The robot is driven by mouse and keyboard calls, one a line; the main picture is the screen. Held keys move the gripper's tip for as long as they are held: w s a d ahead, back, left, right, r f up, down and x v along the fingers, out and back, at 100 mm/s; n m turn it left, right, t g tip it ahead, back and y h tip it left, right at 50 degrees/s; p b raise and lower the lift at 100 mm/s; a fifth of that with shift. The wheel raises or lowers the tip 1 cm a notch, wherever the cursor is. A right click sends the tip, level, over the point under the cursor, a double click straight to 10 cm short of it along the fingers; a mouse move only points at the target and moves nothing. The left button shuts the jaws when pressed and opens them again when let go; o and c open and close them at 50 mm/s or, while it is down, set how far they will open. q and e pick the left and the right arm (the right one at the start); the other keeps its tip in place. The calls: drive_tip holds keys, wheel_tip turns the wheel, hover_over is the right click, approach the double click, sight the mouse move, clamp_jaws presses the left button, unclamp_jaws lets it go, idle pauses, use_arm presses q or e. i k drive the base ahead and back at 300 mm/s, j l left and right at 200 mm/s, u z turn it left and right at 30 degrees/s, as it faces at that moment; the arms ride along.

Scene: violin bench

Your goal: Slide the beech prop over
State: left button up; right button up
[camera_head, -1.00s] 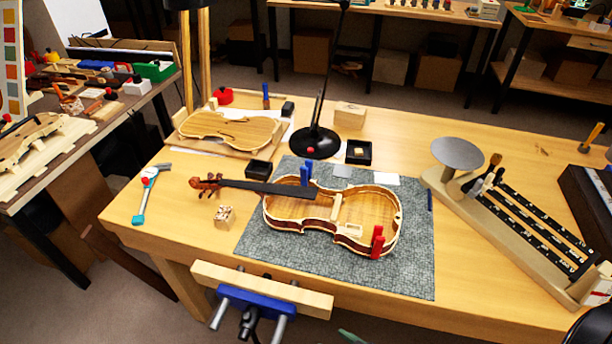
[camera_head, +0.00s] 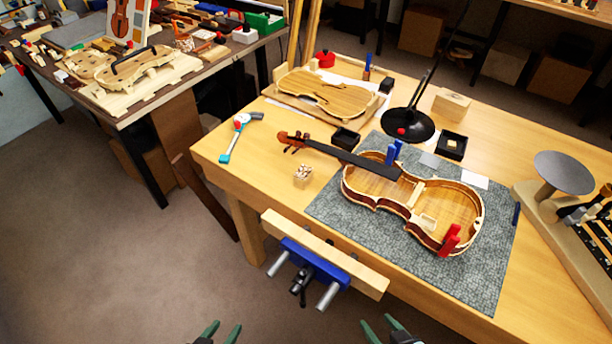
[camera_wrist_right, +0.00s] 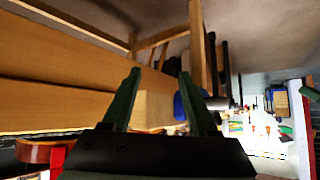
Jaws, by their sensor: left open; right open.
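An open violin body (camera_head: 370,196) without its top lies on the grey mat (camera_head: 488,275). A pale wooden bar (camera_head: 415,194), which looks like the beech prop, stands across the middle inside it. A smaller pale block (camera_head: 427,221) sits to its lower right. My left gripper (camera_head: 226,325) is open and empty at the bottom edge of the head view, over the floor. My right gripper (camera_head: 377,320) is open and empty there too, in front of the bench and well short of the violin. In the right wrist view its fingers (camera_wrist_right: 159,73) are apart, with nothing between them.
A blue clamp (camera_head: 393,153) and a red clamp (camera_head: 451,239) grip the violin's rim. A vise (camera_head: 318,262) juts from the bench front. A black lamp base (camera_head: 407,125) stands behind the violin.

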sight(303, 177)
drive_tip(key=k, duration=0.5)
drive_tip(key=k+u, duration=0.15)
drive_tip(key=u, duration=1.05)
drive_tip(key=l+u, duration=0.2)
drive_tip(key=l, duration=0.15)
drive_tip(key=k+l+u, duration=0.2)
drive_tip(key=l, duration=0.6)
